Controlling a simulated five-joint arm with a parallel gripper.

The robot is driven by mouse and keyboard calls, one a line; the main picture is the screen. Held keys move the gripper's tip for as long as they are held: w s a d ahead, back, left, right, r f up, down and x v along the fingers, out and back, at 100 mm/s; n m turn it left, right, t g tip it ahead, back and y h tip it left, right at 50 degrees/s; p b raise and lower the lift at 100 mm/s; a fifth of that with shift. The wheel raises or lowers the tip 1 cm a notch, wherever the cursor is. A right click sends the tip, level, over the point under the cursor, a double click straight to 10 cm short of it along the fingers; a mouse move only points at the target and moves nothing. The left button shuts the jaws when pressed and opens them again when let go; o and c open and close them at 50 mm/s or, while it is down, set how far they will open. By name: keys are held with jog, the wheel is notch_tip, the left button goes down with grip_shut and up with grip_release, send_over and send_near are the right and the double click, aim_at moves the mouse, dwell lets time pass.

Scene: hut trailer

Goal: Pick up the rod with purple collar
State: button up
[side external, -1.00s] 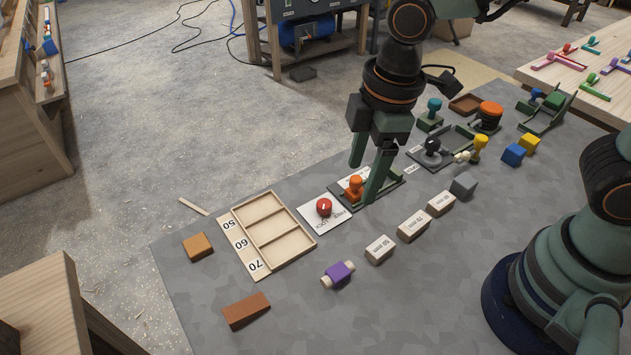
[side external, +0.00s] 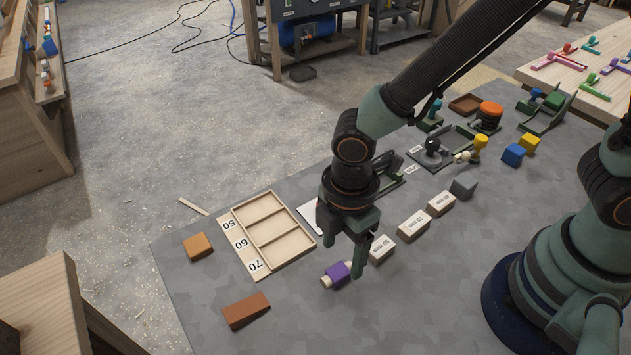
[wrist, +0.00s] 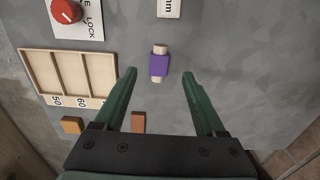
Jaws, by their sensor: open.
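The rod with the purple collar (side external: 338,273) lies on the grey mat, with pale wooden ends showing on both sides of the collar. In the wrist view the rod (wrist: 159,65) lies ahead of the fingertips, between their lines. My gripper (side external: 343,259) is open and empty, above the mat and close to the rod. In the side view one finger is to the right of the rod and the other behind it. In the wrist view both fingers of my gripper (wrist: 158,75) are spread apart, and neither appears to touch the rod.
A wooden tray (side external: 245,243) marked 50, 60 and 70 lies left of the rod. A 50 mm block (side external: 382,249) lies close by on the right, with more labelled blocks behind. An orange block (side external: 197,246) and a brown block (side external: 246,310) lie left. The mat in front is clear.

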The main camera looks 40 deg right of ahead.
aim_at(338, 271)
jog(key=shift+a+f, duration=0.2)
jog(key=shift+f, duration=2.2)
grip_shut()
